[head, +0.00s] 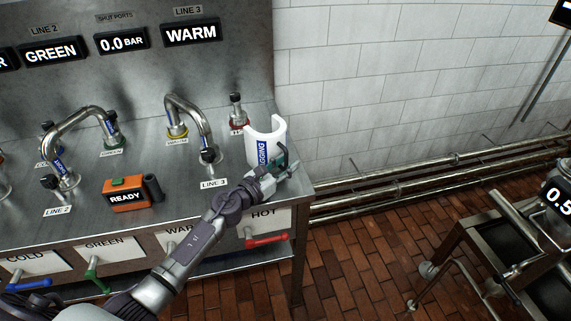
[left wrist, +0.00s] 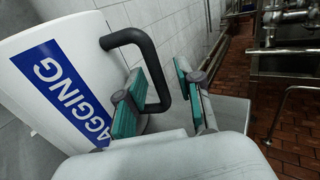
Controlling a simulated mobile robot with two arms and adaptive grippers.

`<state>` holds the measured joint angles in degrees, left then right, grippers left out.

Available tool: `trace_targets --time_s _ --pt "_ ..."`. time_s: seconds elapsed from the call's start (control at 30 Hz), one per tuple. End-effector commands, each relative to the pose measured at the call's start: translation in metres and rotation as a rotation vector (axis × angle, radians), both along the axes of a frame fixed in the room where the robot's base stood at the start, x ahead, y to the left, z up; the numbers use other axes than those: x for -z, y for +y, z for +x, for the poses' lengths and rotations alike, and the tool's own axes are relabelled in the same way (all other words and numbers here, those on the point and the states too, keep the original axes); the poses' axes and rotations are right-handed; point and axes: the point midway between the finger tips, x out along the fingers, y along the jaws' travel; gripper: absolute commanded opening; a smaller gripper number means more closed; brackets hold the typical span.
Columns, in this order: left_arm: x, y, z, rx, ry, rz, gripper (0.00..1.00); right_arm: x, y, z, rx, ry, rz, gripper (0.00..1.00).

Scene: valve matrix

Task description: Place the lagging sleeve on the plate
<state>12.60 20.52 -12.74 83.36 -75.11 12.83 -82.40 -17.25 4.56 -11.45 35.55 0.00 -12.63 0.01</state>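The white lagging sleeve (head: 270,140) stands upright at the right end of the steel bench. It is a curved, open shell with a blue label, which reads "AGGING" in the left wrist view (left wrist: 75,75). Its black handle (left wrist: 150,48) projects toward my left gripper (head: 283,166). In the left wrist view, the green-padded fingers (left wrist: 160,88) are open on either side of the handle's upright bar, with gaps visible. I cannot make out a separate plate. My right gripper is not in view.
A red-based port (head: 238,115) stands just left of the sleeve. The LINE 3 bent pipe (head: 192,118) and an orange READY device (head: 127,195) are farther left. Wall pipes (head: 400,186) and brick floor lie beyond the bench's right edge.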

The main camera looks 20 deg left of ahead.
Motion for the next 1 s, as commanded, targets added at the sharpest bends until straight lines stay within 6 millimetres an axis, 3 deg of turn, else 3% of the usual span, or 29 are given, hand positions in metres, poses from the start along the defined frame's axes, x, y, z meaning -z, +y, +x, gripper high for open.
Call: trace_targets --time_s 0.17,0.7,1.0 --pt "-0.002 0.002 -0.005 0.0 0.001 0.002 0.35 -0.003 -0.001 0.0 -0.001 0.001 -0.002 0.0" --pt "0.0 0.04 -0.1 0.0 0.001 0.0 0.35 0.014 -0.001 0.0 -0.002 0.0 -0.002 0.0" --pt "-0.003 0.045 -0.112 0.0 -0.001 0.0 0.35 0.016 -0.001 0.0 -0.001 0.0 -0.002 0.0"
